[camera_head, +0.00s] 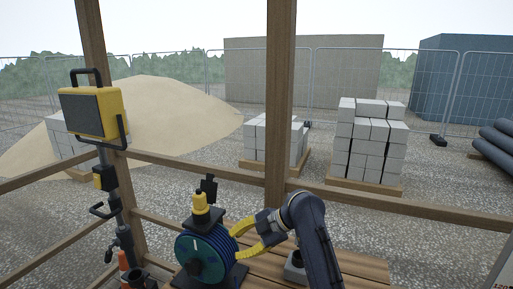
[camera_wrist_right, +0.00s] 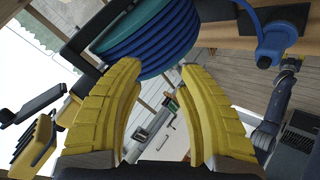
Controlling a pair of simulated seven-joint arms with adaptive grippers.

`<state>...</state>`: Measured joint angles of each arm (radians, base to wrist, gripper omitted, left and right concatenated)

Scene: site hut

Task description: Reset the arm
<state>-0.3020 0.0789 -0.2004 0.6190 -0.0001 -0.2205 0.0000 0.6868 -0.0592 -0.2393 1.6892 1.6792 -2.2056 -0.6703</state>
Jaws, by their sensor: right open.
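My right gripper (camera_head: 237,243) has yellow fingers and is just right of a blue cable reel (camera_head: 222,250) on the wooden bench. The fingers are apart with nothing between them. In the right wrist view, my right gripper (camera_wrist_right: 160,72) shows its two fingers spread, with the blue coils of the reel (camera_wrist_right: 155,38) beyond the tips. I cannot tell whether a fingertip touches the reel. My left gripper does not show in the head view.
The wooden bench (camera_head: 355,268) is bare at right. A yellow and black part (camera_head: 200,205) stands at the reel's top. A yellow work lamp (camera_head: 94,112) on a stand is at left. A wooden post (camera_head: 279,110) and rails rise behind. Stacked blocks (camera_head: 368,150) are outside.

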